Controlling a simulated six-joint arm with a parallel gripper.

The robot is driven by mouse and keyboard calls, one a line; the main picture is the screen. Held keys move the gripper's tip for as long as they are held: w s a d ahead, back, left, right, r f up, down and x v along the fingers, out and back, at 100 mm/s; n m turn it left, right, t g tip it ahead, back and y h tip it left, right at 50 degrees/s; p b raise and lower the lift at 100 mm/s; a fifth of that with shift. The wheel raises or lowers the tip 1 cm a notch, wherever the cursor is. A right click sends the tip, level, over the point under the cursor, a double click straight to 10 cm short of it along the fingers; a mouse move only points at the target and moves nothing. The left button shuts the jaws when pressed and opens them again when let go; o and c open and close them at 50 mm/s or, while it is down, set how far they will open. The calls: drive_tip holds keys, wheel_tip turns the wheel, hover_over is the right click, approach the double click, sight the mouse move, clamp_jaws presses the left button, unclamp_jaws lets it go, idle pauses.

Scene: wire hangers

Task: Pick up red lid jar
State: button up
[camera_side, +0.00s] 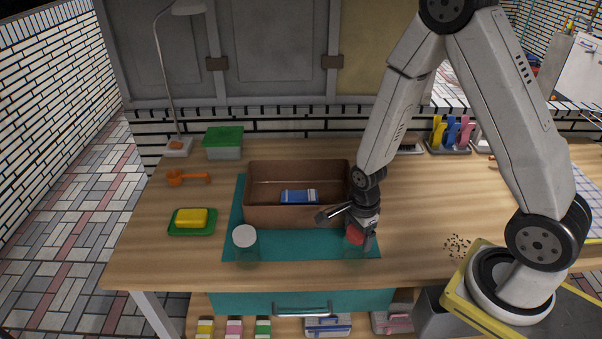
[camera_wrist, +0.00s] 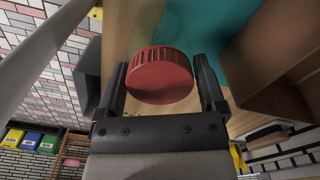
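The red lid jar stands upright on the teal mat at the front right of the brown box. Its red lid (camera_side: 354,236) is partly covered by my gripper (camera_side: 362,222) in the side view. In the wrist view the ribbed red lid (camera_wrist: 160,75) sits between the two dark fingers of my gripper (camera_wrist: 160,68), one on each side. The fingers are spread about the lid's width apart, with a thin gap on the right.
A white-lidded jar (camera_side: 244,236) stands to the left on the teal mat (camera_side: 300,246). The brown box (camera_side: 270,212) is close behind, holding a blue-and-white item (camera_side: 299,197). A yellow block (camera_side: 191,217) lies on a green tray at left.

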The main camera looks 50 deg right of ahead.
idle(0.3)
drive_tip(key=shift+r, duration=0.15)
clamp_jaws()
drive_tip(key=shift+r, duration=4.85)
drive_tip(key=shift+w+r, duration=0.1)
drive_tip(key=w+d+r, duration=0.2)
drive_tip(key=w+d, duration=0.4)
drive_tip(key=w, duration=0.2)
drive_tip(key=w+d+r, duration=0.1)
drive_tip(key=w+d, duration=0.5)
drive_tip(key=w, duration=0.2)
drive_tip(key=shift+r, duration=0.35)
